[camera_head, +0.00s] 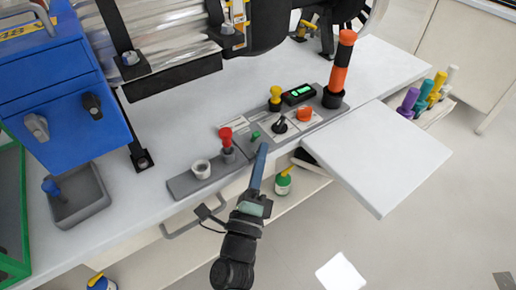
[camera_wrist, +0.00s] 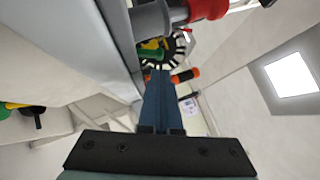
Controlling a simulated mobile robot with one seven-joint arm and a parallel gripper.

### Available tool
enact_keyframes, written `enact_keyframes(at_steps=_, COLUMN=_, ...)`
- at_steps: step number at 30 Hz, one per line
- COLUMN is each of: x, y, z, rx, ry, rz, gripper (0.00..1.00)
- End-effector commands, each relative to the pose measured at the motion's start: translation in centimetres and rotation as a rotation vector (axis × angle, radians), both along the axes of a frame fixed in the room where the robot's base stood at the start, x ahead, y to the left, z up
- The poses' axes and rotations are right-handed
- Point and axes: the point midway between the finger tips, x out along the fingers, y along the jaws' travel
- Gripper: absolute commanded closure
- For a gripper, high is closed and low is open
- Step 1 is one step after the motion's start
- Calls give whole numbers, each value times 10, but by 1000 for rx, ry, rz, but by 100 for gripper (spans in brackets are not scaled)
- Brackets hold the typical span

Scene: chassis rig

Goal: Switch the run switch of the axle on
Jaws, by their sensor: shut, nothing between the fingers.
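A grey control panel (camera_head: 314,117) lies along the bench's front edge in the head view. It carries a black knob-like switch (camera_head: 280,126), a small green part (camera_head: 256,135), an orange button (camera_head: 304,114), a yellow-topped post (camera_head: 275,93) and a small display with green digits (camera_head: 299,92). The labels are too small to read, so I cannot tell which part is the run switch. My gripper (camera_head: 262,148) is shut and empty, its blue fingers just in front of the panel near the green part. The wrist view shows the fingers (camera_wrist: 160,78) closed together.
A pale board (camera_head: 375,155) juts out at right. A blue box (camera_head: 60,90) stands at left.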

Motion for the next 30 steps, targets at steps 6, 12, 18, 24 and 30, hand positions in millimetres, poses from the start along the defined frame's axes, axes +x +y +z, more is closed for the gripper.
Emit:
enact_keyframes(at_steps=6, x=8, y=6, z=4, rx=-1, ry=1, rz=1, gripper=100)
enact_keyframes(at_steps=12, x=8, y=7, z=4, rx=0, ry=1, rz=0, gripper=100)
enact_keyframes(at_steps=18, x=7, y=6, z=5, rx=-3, ry=6, rz=0, gripper=100)
enact_keyframes(at_steps=24, x=8, y=7, z=9, rx=-22, ry=33, rz=1, gripper=100)
enact_keyframes(at_steps=30, x=8, y=7, z=9, rx=-36, ry=49, rz=0, gripper=100)
